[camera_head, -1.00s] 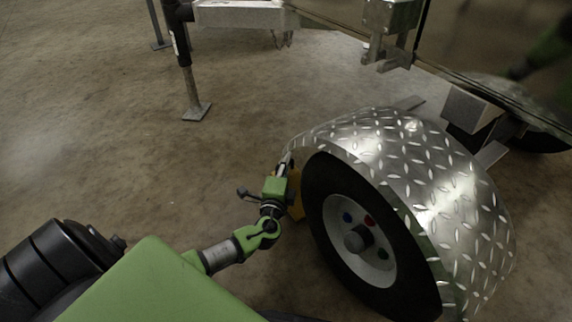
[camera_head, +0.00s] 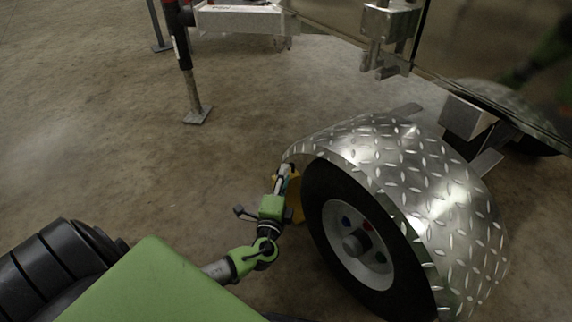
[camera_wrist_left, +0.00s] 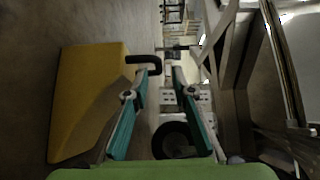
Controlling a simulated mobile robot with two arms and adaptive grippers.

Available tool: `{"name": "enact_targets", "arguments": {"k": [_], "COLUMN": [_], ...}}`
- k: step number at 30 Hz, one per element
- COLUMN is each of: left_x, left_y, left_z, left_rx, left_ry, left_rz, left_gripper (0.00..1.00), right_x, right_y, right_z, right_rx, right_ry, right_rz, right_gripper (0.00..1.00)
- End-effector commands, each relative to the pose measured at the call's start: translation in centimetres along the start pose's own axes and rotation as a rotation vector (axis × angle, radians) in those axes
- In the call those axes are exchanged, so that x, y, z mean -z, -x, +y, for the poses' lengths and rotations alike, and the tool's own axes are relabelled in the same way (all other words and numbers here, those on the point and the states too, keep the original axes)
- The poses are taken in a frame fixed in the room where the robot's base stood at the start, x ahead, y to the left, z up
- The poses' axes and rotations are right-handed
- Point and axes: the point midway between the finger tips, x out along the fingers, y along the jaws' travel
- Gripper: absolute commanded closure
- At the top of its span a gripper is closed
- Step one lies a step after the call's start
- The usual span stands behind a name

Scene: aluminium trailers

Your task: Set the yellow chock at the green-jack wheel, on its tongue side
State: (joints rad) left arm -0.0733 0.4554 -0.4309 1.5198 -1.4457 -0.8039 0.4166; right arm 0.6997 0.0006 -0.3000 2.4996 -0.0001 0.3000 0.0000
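The yellow chock (camera_head: 297,197) is on the floor side of the near wheel (camera_head: 350,240), at the tyre's left edge under the fender. It is partly hidden behind my left gripper (camera_head: 284,170). In the left wrist view the chock (camera_wrist_left: 88,105) fills the left side, with a black handle (camera_wrist_left: 146,59) bent out from its top. My left gripper (camera_wrist_left: 163,70) shows two teal fingers parted, with a gap between the tips. The handle's bent end is by the left fingertip; I cannot tell whether they touch. Whether the chock touches the tyre is hidden. My right gripper is not in view.
A diamond-plate fender (camera_head: 405,165) arches over the wheel. A dark jack leg with red at its top (camera_head: 185,60) stands at the upper left on a foot plate, near a metal trailer beam (camera_head: 240,18). The floor left of the wheel is clear.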

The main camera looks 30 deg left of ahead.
Motion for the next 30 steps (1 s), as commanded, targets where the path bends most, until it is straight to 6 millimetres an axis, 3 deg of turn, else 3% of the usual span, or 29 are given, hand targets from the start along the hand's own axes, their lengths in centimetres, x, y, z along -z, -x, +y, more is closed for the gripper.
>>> {"name": "enact_targets", "arguments": {"k": [1, 6, 12, 30], "left_x": [0.0, 0.0, 0.0, -0.1], "left_y": [1.3, 4.7, 7.0, 7.4], "left_z": [-0.4, -0.3, -0.2, -0.1], "left_rx": [-0.004, -0.003, 0.001, 0.002], "left_ry": [0.0, 0.0, 0.0, 0.0], "left_rz": [0.0, 0.0, -0.002, -0.002], "left_gripper": [0.76, 0.76, 0.76, 0.76], "right_x": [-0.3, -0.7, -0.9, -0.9], "right_y": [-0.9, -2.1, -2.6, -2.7], "right_z": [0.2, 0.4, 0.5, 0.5], "right_rx": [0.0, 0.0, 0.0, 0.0], "right_ry": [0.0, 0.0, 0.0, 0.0], "right_rz": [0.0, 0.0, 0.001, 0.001], "right_gripper": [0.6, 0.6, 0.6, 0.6]}}
